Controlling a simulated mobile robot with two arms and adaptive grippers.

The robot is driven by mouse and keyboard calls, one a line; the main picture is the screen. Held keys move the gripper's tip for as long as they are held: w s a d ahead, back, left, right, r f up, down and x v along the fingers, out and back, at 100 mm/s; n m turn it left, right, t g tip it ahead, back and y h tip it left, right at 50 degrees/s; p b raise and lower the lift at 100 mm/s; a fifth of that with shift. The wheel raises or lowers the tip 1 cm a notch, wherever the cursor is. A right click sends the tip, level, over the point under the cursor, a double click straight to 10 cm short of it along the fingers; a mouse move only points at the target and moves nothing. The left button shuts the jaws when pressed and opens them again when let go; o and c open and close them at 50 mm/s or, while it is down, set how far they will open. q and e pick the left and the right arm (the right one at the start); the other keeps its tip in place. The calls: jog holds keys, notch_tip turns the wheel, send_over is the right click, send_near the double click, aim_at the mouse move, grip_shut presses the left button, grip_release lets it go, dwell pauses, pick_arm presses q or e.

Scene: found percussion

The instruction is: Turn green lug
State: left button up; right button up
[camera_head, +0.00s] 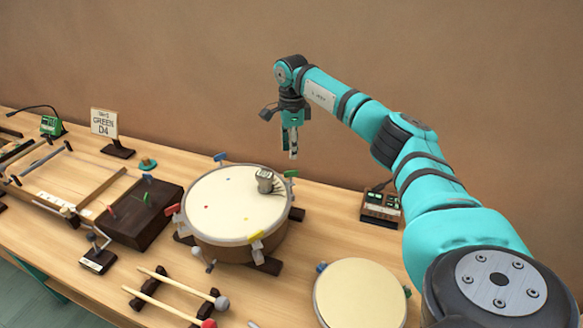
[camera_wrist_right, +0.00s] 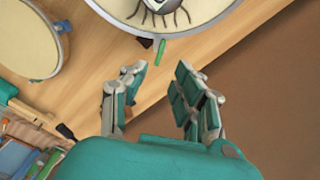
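The green lug (camera_head: 291,173) stands on the right-rear rim of the large drum (camera_head: 234,240), which has a cream head. My right gripper (camera_head: 290,153) points down, just above and apart from this lug. In the right wrist view, the green lug (camera_wrist_right: 162,50) lies ahead of the parted fingers (camera_wrist_right: 159,72), with nothing between them. The rim also carries a blue lug (camera_head: 220,157), a red lug (camera_head: 172,208) and a yellow lug (camera_head: 257,241). A sign (camera_head: 104,123) at the back reads GREEN D4. My left gripper is out of view.
A grey clip-like device (camera_head: 265,181) with dark legs sits on the drum head near the green lug. A small box with green displays (camera_head: 381,205) stands to the right. A second drum (camera_head: 360,295), mallets (camera_head: 170,292) and a dark block (camera_head: 140,215) are around.

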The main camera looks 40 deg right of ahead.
aim_at(291, 174)
notch_tip(291, 174, down, 7)
jog(key=shift+f+p, duration=0.1)
jog(key=shift+p, duration=0.4)
jog(key=shift+f, duration=0.4)
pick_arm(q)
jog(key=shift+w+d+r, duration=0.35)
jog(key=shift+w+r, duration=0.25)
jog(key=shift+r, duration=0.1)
pick_arm(e)
grip_shut()
